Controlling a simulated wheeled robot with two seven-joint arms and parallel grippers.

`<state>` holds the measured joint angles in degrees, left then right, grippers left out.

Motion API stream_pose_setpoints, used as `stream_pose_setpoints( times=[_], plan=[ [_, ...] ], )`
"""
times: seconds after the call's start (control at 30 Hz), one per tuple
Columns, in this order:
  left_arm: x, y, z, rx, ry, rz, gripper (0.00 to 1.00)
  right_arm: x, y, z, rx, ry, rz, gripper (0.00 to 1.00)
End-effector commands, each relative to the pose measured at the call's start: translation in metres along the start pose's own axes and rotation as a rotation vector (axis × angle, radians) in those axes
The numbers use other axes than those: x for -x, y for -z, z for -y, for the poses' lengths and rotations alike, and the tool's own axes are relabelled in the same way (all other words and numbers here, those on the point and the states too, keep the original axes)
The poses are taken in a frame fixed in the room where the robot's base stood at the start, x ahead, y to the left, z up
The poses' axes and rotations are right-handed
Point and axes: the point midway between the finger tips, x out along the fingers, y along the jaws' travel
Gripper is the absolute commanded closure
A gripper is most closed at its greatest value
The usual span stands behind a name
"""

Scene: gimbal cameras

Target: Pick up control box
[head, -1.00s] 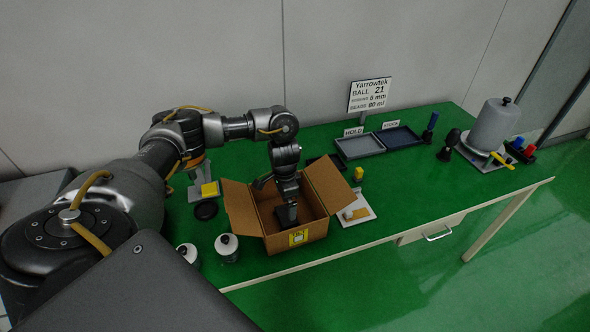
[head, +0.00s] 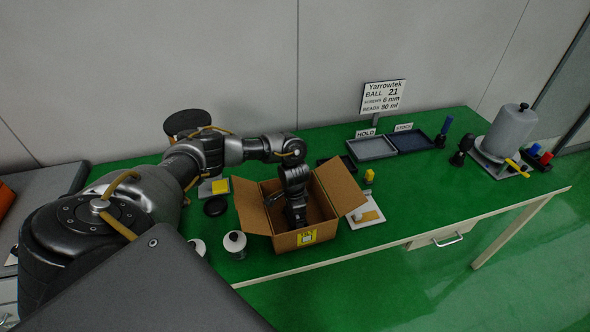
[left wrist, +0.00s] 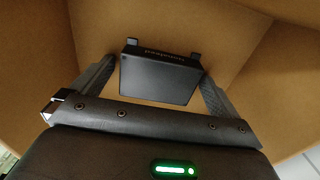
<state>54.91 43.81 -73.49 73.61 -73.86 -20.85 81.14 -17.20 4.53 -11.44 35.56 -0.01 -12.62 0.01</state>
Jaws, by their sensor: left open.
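The control box (left wrist: 158,75) is a dark flat box with lettering on its edge, seen in the left wrist view inside the cardboard box (head: 287,243). My left gripper (left wrist: 156,72) is open, with one finger on each side of the control box. Whether the fingers touch it cannot be told. In the head view my left gripper (head: 297,217) reaches down into the open cardboard box, and the control box is hidden there behind the gripper and wall. My right gripper is not in view.
Trays (head: 372,148) and a sign (head: 383,97) are at the back. A grey cylinder (head: 508,132) stands at the far right. Green table (head: 450,190) is clear front right.

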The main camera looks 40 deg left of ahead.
Motion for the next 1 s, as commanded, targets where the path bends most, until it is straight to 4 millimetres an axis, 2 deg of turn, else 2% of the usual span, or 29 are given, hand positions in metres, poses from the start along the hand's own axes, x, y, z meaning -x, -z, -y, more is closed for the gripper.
stream_pose_setpoints(
  times=[0.1, 0.43, 0.73, 0.87, 1.0],
  plan=[
    [0.000, 0.000, 0.000, 0.000, 0.000, 0.000, 0.03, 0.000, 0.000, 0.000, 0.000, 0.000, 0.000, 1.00],
    [0.000, 0.000, 0.000, 0.001, 0.000, 0.000, 0.45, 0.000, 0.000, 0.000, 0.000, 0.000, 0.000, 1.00],
    [0.006, 0.001, 0.000, 0.001, 0.000, -0.002, 0.45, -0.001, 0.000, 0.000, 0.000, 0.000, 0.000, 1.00],
    [0.027, 0.001, 0.001, -0.001, 0.002, -0.005, 0.45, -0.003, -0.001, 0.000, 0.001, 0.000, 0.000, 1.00],
    [0.057, 0.001, 0.001, -0.002, 0.003, -0.005, 0.45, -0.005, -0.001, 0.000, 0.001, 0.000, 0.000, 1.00]
  ],
)
